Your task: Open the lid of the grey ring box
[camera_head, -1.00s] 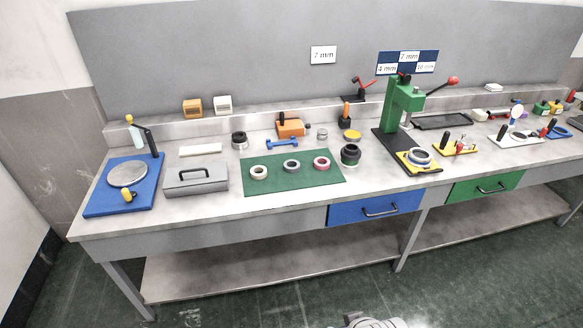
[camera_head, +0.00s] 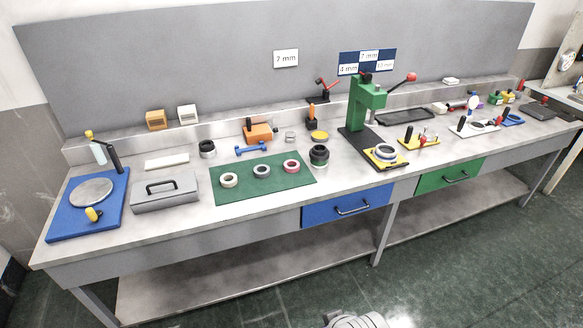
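The grey ring box (camera_head: 166,197) stands on the left part of the workbench, between the blue lapping base and the green mat. Its lid (camera_head: 172,183) is shut and carries a black handle (camera_head: 161,186) on top. Neither of my grippers shows in the head view. A grey rounded part of my own body shows at the bottom edge.
The blue base (camera_head: 104,216) with a round plate is left of the box. A green mat (camera_head: 262,193) with three rings lies to its right. A white block (camera_head: 167,161) lies behind it. A green press (camera_head: 364,105) stands further right. The bench strip before the box is clear.

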